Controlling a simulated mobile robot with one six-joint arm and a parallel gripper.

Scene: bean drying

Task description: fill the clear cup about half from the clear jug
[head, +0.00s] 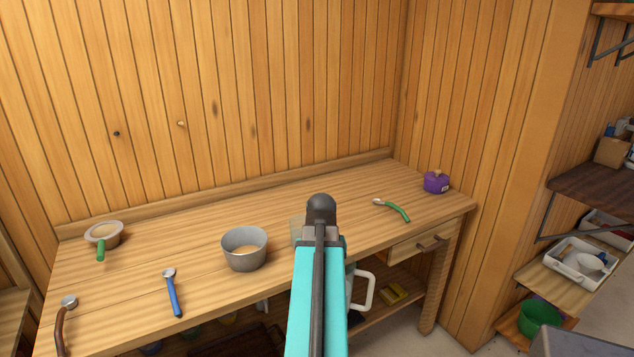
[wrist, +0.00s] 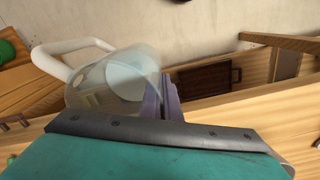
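The clear jug (wrist: 90,85) with a white handle (wrist: 62,60) fills the left of the wrist view. A pale blue disc shows inside it; I cannot tell if this is liquid or the base. My gripper (wrist: 163,100), with purple fingers, is shut on the jug's wall, which hides part of the fingers. In the head view my teal arm hides the gripper and most of the jug; the white handle (head: 368,292) shows right of the arm, in front of the bench edge. A clear cup (head: 296,231) stands on the bench, partly hidden behind my arm.
A grey metal pot (head: 244,250) stands left of the cup on the wooden bench (head: 205,222). A blue-handled scoop (head: 173,294), a green-handled strainer (head: 103,236), a green-handled tool (head: 393,209) and a purple box (head: 436,182) lie around. The bench's back middle is clear.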

